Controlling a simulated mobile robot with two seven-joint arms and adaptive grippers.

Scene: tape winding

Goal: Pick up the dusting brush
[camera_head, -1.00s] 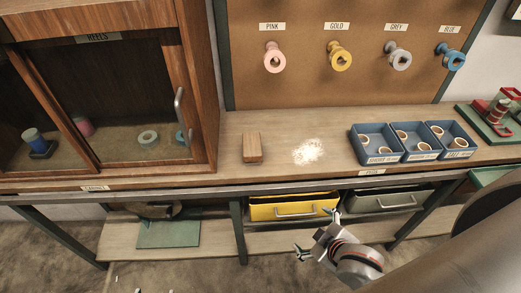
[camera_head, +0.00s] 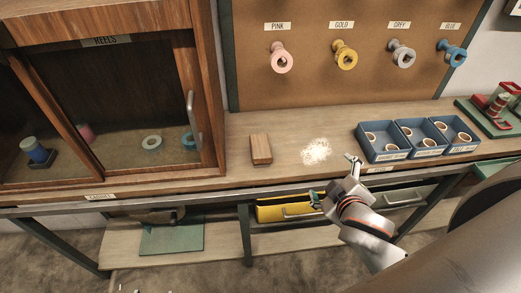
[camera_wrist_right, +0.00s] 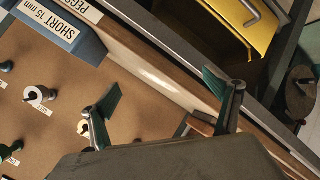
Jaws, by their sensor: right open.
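A small wooden block-like piece (camera_head: 261,149), which I take to be the dusting brush, lies on the bench left of a patch of white dust (camera_head: 316,151). Its bristles cannot be made out. My right gripper (camera_head: 334,178) is open and empty at the bench's front edge, right of the brush and apart from it. In the right wrist view the open fingers (camera_wrist_right: 160,92) spread apart, and a brown piece (camera_wrist_right: 200,125), probably the brush, shows partly behind one finger. Small pale tips (camera_head: 128,290) at the bottom edge may be my left gripper; its state is unclear.
Blue trays (camera_head: 383,154) holding small rings stand right of the dust. A glass-fronted cabinet (camera_head: 193,110) stands at left. Spools hang on the pegboard (camera_head: 310,88) behind. A yellow drawer (camera_head: 275,211) sits below the bench.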

